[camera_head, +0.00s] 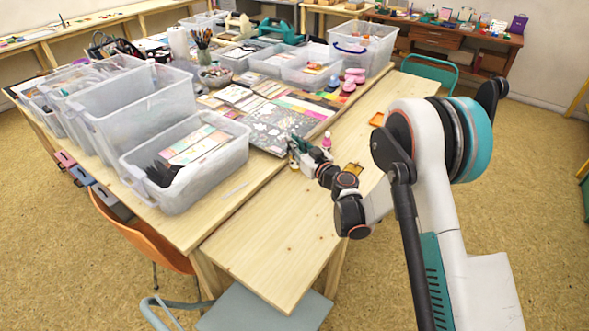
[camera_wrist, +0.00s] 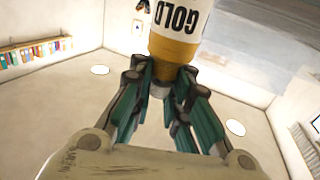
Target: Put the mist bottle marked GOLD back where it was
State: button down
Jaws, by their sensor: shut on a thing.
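The mist bottle marked GOLD (camera_wrist: 178,24) is in the wrist view, a white-labelled bottle with a gold-brown band. Its lettering reads upside down there. My gripper (camera_wrist: 165,76) is shut on the banded end of the bottle; the other end runs out of the picture. In the head view my gripper (camera_head: 303,152) is low over the light wooden table (camera_head: 268,232), near the edge of the patterned sheets. The held bottle is small there and mostly hidden by the gripper, so I cannot tell whether it touches the table.
A pink bottle (camera_head: 327,141) stands just beyond my gripper. A clear bin (camera_head: 190,190) stands to the left. The table's front part is bare.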

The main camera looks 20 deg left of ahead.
aim_at(295, 163)
jog(key=shift+f+b, duration=1.2)
jog(key=shift+f, duration=2.8)
jog(key=c, duration=1.5)
grip_release()
jog(key=shift+f, duration=0.1)
